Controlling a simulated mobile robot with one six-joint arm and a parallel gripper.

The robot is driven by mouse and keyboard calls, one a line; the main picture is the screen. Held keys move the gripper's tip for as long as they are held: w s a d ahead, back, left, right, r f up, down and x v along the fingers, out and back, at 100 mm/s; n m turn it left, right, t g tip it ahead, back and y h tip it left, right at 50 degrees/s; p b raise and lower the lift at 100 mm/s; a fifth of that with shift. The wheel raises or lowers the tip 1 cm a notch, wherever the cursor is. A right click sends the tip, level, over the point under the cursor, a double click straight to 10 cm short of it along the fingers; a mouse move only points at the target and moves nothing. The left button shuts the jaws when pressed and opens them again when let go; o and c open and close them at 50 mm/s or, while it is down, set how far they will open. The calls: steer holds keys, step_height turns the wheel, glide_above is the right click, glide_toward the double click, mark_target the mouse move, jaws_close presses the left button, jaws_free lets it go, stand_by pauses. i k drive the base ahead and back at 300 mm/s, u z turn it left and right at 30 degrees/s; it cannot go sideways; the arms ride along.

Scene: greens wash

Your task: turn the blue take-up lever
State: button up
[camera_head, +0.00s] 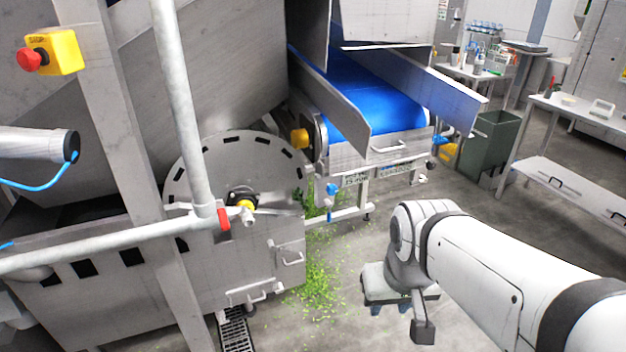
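Two small blue parts show by the belt conveyor, and I cannot tell for certain which is the take-up lever. One blue part (439,140) is at the right end of the conveyor frame, beside something yellow. Another blue handle-like part (332,189) is low at the left conveyor leg. My arm comes in from the lower right and bends down. My gripper (423,330) hangs below the wrist at bottom centre-right, apart from both blue parts. Its fingers are not clear enough to tell open from shut.
The blue belt (365,95) runs between steel side guards. A drum machine (225,165) with pipes stands left, with a yellow stop box (55,52) above. Green scraps (320,275) lie on the floor.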

mark_target(327, 203)
steer(key=u, duration=0.15)
steer(key=i, duration=1.05)
steer(key=z, duration=0.15)
